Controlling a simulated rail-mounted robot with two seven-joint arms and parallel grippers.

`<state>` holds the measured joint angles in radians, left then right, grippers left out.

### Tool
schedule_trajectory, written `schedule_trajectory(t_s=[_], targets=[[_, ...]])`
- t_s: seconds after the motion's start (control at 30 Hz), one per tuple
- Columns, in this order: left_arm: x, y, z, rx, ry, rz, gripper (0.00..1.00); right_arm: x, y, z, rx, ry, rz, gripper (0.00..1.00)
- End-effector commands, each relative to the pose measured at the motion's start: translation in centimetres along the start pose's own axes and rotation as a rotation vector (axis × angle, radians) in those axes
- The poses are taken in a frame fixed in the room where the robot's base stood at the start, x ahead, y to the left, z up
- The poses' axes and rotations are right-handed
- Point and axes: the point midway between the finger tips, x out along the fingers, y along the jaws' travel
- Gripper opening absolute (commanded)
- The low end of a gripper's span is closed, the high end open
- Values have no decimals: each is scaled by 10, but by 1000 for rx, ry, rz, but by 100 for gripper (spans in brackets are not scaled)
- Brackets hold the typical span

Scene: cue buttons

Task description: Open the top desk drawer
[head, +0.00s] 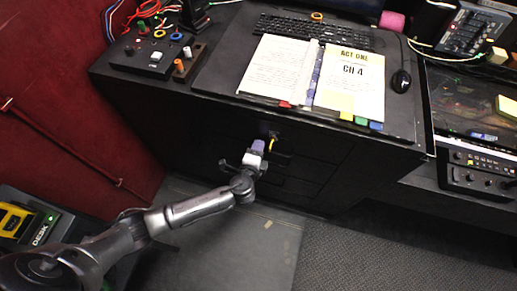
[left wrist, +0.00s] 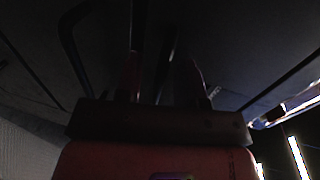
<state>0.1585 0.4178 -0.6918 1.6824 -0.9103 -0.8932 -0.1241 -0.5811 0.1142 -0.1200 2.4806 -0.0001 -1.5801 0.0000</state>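The black desk (head: 215,115) has dark drawer fronts (head: 312,143) facing me, and the top drawer looks shut. Drawer edges and handles are hard to make out in the shade. In the dim left wrist view, the two fingers of my left gripper (left wrist: 161,80) stand apart. Dark curved bars, perhaps handles (left wrist: 72,45), show ahead of them. I cannot tell whether the fingers touch a handle. My right gripper is not in view.
The desktop holds an open script binder (head: 317,75), a keyboard (head: 315,30), a mouse (head: 401,81) and a control box with knobs (head: 150,55). A red curtain (head: 75,90) hangs at the left. A black and yellow case (head: 22,222) stands low at the left. Floor before the drawers is clear.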

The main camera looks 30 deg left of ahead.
Motion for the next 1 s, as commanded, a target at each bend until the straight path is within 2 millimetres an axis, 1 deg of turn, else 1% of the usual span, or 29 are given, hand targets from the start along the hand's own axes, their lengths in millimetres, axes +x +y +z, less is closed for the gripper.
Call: schedule_trajectory(t_s=[0.1, 0.4, 0.77, 1.0], targets=[[4, 0, 0, 0, 0, 0, 35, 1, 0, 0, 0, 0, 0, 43], [4, 0, 0, 0, 0, 1, 34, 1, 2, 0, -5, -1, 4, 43], [4, 0, 0, 0, 0, 1, 0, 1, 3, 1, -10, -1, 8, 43], [4, 0, 0, 0, 0, 1, 0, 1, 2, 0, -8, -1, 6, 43]])
